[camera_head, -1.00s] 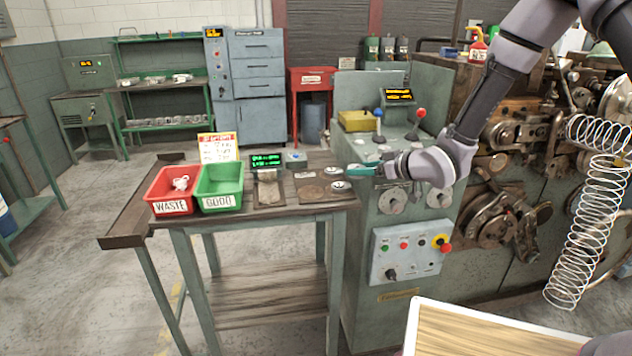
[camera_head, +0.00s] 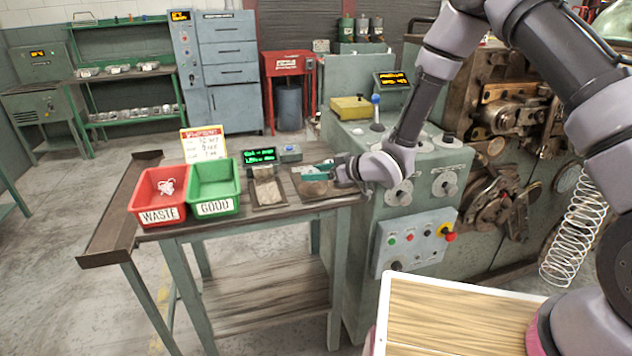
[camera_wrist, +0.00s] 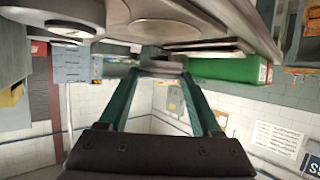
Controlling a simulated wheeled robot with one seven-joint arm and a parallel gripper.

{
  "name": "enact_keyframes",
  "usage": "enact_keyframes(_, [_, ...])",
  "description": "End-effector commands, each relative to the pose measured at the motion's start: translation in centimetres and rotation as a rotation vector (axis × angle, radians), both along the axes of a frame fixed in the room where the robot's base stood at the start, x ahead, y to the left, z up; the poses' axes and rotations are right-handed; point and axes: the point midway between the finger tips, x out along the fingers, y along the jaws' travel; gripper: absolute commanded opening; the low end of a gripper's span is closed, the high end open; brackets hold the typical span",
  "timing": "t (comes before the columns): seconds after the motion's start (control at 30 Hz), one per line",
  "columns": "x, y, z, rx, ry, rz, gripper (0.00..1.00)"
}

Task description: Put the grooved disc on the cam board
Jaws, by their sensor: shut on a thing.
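My gripper (camera_head: 314,174), with teal fingers, is low over the right end of the bench. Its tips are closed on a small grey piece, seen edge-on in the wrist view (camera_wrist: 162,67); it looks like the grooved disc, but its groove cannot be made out. Below and around the fingertips lies a dark board (camera_head: 331,191), seemingly the cam board, with a rusty brown round plate (camera_head: 313,188) on it. The fingers and wrist hide part of the board. I cannot tell whether the held piece touches it.
Left of the board are a second dark board (camera_head: 269,198), a green GOOD bin (camera_head: 215,208) and a red WASTE bin (camera_head: 160,216). A small green-lettered display (camera_head: 259,156) stands behind. The coiler cabinet with its knobs (camera_head: 446,184) rises close on the right.

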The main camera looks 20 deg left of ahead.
Motion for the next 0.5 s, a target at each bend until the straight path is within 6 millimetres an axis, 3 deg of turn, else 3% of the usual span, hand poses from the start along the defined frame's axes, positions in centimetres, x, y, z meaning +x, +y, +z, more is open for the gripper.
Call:
enact_keyframes(0.2, [-0.1, 0.1, -2.9, 0.000, 0.000, 0.002, 0.00])
enact_keyframes(0.5, [0.0, 0.0, -3.2, 0.001, -0.001, 0.000, 0.00])
